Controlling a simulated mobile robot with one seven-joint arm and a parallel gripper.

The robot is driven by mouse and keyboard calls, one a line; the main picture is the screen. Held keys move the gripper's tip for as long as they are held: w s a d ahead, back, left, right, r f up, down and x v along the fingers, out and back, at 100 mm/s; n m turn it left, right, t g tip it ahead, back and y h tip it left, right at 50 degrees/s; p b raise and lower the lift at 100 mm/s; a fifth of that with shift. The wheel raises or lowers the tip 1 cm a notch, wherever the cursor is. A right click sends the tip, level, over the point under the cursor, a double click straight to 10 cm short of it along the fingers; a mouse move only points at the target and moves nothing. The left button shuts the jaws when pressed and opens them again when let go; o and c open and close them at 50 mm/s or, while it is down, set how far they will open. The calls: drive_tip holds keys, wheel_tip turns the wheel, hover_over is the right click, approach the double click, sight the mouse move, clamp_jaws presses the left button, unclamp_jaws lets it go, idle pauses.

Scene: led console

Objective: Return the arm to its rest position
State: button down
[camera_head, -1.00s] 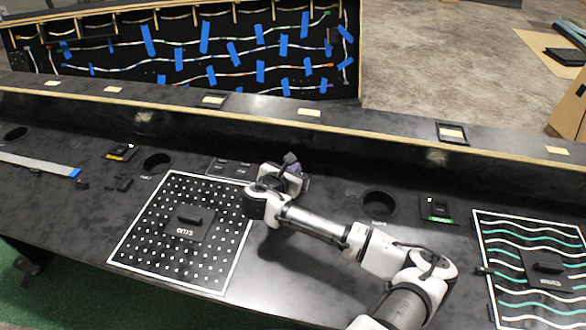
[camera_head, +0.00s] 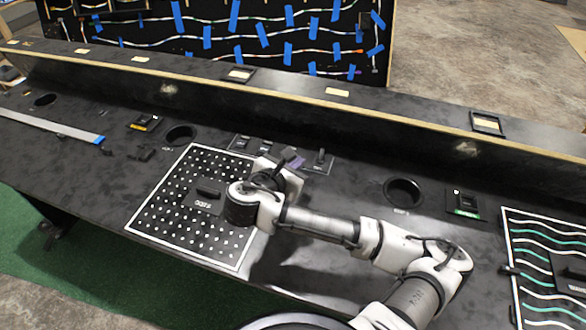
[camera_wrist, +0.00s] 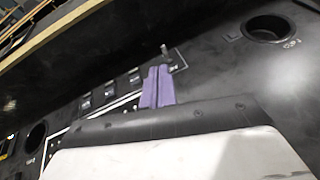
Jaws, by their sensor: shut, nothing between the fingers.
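My white and grey arm (camera_head: 322,226) reaches from the lower right across the black console (camera_head: 330,285). It is bent at the elbow. My gripper (camera_head: 292,158) has purple fingers and sits at the arm's far end, near the small switch panel (camera_head: 318,162) and right of the dotted panel (camera_head: 152,229). In the wrist view the purple fingers (camera_wrist: 157,88) are together with nothing between them. They appear in front of the switch panel (camera_wrist: 110,92); I cannot tell their exact height above it. The wrist housing hides the console below.
A round cup recess (camera_head: 403,192) and a small green-marked module (camera_head: 466,203) lie right of the gripper. A wavy-line panel (camera_head: 530,238) is at the far right. Another recess (camera_head: 180,135) is at the left. A raised ledge (camera_head: 380,110) runs along the back.

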drive_tip(key=shift+v, duration=0.85)
